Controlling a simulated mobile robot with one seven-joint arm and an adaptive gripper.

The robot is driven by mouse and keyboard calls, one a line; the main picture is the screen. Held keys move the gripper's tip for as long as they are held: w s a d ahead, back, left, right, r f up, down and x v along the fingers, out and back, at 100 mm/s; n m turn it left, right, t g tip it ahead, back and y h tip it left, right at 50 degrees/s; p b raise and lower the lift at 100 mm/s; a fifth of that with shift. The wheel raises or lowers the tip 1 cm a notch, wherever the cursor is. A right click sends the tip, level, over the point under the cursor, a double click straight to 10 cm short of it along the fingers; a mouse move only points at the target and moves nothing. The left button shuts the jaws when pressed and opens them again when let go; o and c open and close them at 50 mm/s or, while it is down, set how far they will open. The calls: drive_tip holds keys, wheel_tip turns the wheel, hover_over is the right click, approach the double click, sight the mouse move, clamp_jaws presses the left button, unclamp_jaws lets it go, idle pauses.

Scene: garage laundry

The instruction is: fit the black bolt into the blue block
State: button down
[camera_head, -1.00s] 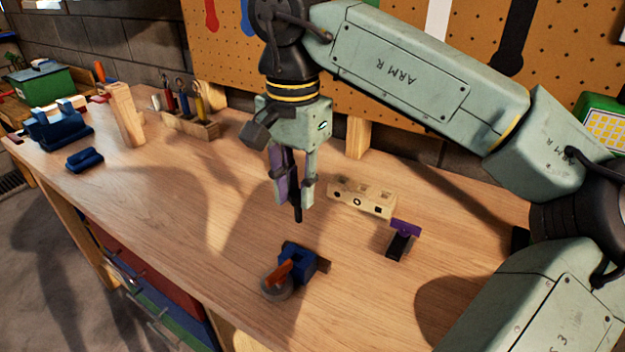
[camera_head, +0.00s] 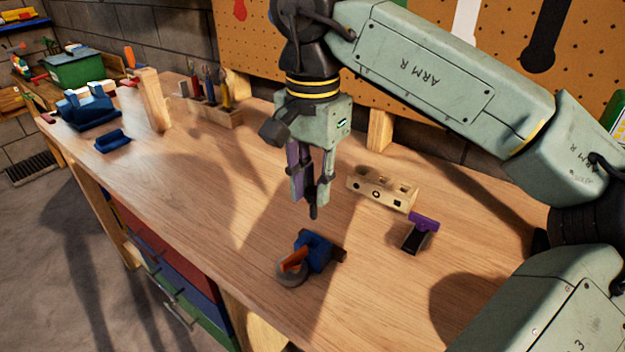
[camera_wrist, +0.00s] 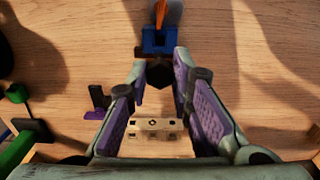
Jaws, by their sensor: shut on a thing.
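The black bolt (camera_head: 313,212) hangs upright from my gripper (camera_head: 311,190), which is shut on it. In the wrist view the bolt's dark end (camera_wrist: 160,74) shows between the purple-padded fingertips (camera_wrist: 163,84). The blue block (camera_head: 319,251) sits on the bench below and slightly nearer the front edge, apart from the bolt. It carries an orange lever and a grey round part. The wrist view shows the blue block (camera_wrist: 153,41) just beyond the bolt. I cannot make out its hole.
A pale wooden block with holes (camera_head: 382,190) and a purple-and-black piece (camera_head: 422,223) stand to the right. A wooden post (camera_head: 153,100), a tool rack (camera_head: 212,112) and blue objects (camera_head: 88,110) are at the far left. The bench between is clear.

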sight(313, 218)
drive_tip(key=shift+f+b, duration=2.75)
drive_tip(key=shift+f, duration=1.25)
drive_tip(key=shift+f, duration=0.15)
drive_tip(key=shift+f+b, duration=0.7)
drive_tip(key=shift+f, duration=0.05)
drive_tip(key=shift+f, duration=0.1)
drive_tip(key=c, duration=1.3)
unclamp_jaws()
drive_tip(key=shift+c, duration=0.2)
